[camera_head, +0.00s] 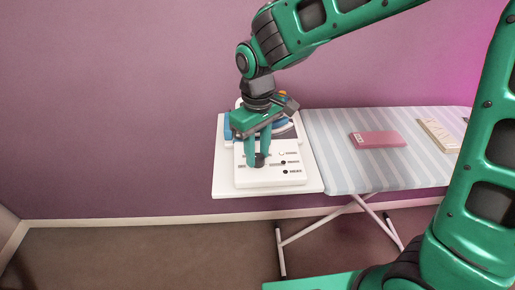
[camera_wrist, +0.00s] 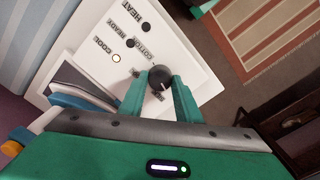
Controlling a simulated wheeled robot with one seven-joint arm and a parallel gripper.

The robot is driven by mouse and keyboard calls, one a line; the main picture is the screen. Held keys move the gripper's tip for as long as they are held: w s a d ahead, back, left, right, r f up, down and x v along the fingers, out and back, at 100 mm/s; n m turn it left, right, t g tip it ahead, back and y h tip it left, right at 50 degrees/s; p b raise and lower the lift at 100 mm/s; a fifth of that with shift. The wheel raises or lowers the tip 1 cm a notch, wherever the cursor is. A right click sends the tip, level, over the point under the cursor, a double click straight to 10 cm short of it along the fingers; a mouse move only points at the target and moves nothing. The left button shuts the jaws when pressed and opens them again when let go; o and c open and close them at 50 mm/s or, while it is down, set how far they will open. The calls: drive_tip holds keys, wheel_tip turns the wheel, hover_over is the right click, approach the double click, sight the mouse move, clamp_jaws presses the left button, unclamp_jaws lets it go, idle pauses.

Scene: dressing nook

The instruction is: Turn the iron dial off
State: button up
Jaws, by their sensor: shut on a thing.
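The iron dial is a dark round knob on a white control panel. In the wrist view the dial (camera_wrist: 160,77) sits between the two green fingertips of my gripper (camera_wrist: 159,82), which is shut on it. In the head view my gripper (camera_head: 259,158) points down at the panel (camera_head: 272,180), and its fingers partly hide the dial (camera_head: 260,160). The panel carries lights labelled HEAT, READY and COOL in the wrist view. The COOL light (camera_wrist: 116,59) looks pale and lit; the HEAT light (camera_wrist: 142,27) and READY light (camera_wrist: 130,43) look dark. A blue and white iron (camera_head: 229,125) is partly hidden behind my gripper.
The striped ironing board (camera_head: 345,165) extends right of the panel. A pink box (camera_head: 378,139) and a beige flat item (camera_head: 438,134) lie on it. The purple wall is close behind. A striped rug (camera_wrist: 267,38) shows on the floor.

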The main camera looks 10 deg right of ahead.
sight(258, 156)
drive_tip(key=n, duration=0.5)
drive_tip(key=shift+d+n, duration=0.15)
drive_tip(key=shift+n, duration=0.15)
drive_tip(key=shift+w, duration=0.1)
idle(0.3)
drive_tip(key=o, duration=1.1)
drive_tip(key=shift+c, duration=0.2)
wheel_tip(258, 156, up, 11)
